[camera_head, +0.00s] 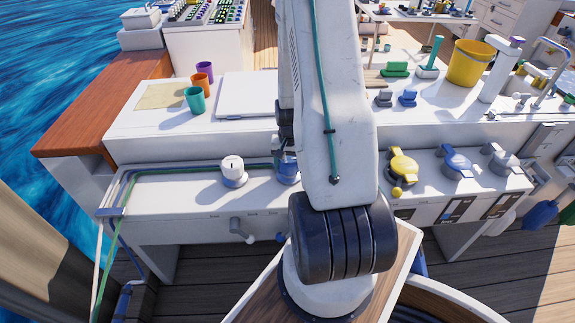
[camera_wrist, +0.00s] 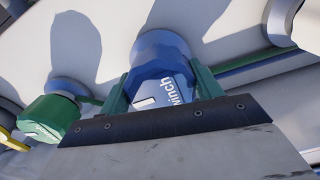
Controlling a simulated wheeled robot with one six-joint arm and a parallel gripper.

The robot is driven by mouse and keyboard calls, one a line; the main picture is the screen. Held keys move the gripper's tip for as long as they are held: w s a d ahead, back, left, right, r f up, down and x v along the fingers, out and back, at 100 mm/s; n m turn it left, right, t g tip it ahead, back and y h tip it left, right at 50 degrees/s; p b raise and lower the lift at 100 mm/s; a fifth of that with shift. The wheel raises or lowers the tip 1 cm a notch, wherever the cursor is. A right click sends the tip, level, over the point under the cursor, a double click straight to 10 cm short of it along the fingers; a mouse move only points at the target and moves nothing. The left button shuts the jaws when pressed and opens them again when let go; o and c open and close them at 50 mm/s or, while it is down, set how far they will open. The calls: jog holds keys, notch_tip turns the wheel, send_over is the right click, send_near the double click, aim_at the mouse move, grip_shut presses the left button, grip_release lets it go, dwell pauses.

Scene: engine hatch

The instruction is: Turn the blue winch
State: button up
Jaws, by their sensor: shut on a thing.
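The blue winch (camera_wrist: 158,56) is a faceted blue knob in the wrist view, with a white mark and the word "winch" on its top. My gripper (camera_wrist: 160,85) has its green fingers on either side of the knob and is shut on it. In the head view the blue winch (camera_head: 287,172) shows only partly at the left edge of my arm, which hides the rest of it and my gripper.
A green knob (camera_wrist: 48,118) sits left of the winch in the wrist view. In the head view a white knob (camera_head: 233,170) stands left of the winch, and yellow (camera_head: 403,165) and blue (camera_head: 457,162) valves stand to the right. Cups and a yellow bucket (camera_head: 469,64) stand behind.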

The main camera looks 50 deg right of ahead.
dwell(0.5)
jog(key=o, duration=1)
jog(key=shift+s+d, duration=0.1)
notch_tip(320, 180, up, 8)
jog(key=shift+f, duration=0.1)
